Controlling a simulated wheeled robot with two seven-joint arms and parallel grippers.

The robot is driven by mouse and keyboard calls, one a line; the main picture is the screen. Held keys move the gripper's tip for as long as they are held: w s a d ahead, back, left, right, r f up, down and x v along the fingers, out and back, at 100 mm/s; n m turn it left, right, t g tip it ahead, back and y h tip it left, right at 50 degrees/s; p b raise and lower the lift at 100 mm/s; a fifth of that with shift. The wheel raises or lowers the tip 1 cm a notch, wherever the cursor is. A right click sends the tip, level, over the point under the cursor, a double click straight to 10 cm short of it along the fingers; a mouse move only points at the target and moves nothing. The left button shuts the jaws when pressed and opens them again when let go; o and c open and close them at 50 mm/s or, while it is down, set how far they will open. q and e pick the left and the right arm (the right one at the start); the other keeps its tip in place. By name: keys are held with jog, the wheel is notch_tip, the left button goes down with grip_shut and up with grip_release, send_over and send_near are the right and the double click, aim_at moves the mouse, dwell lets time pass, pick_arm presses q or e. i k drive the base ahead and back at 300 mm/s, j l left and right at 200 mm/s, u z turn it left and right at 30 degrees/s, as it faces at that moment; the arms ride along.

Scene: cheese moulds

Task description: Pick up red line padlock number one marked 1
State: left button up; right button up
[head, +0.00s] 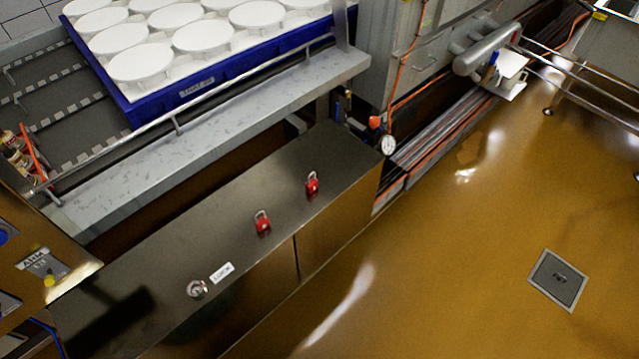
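Two small red padlocks with silver shackles stand on top of a dark metal cabinet (150,250) in the head view. One padlock (263,224) is near the middle of the cabinet top. The other padlock (312,184) is farther back and to the right, close to the cabinet's right end. They stand apart from each other. Any number on either is too small to read, so I cannot tell which is marked 1. Neither of my grippers is in view.
A round metal piece (197,289) and a white label (222,272) are on the cabinet top, left of the padlocks. A conveyor rail (200,148) with a blue tray (200,92) of white moulds runs behind. A control panel (45,270) stands at left. The floor at right is open.

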aim_at(313, 185)
jog(key=i+l+u, duration=0.15)
jog(key=l, duration=0.2)
jog(key=i+l+u, duration=0.2)
jog(key=l, duration=0.2)
jog(key=i+l+u, duration=0.15)
jog(key=l, duration=0.3)
jog(key=i+l+u, duration=0.2)
jog(key=l, duration=0.2)
jog(key=l+u, duration=0.15)
jog(key=l, duration=0.3)
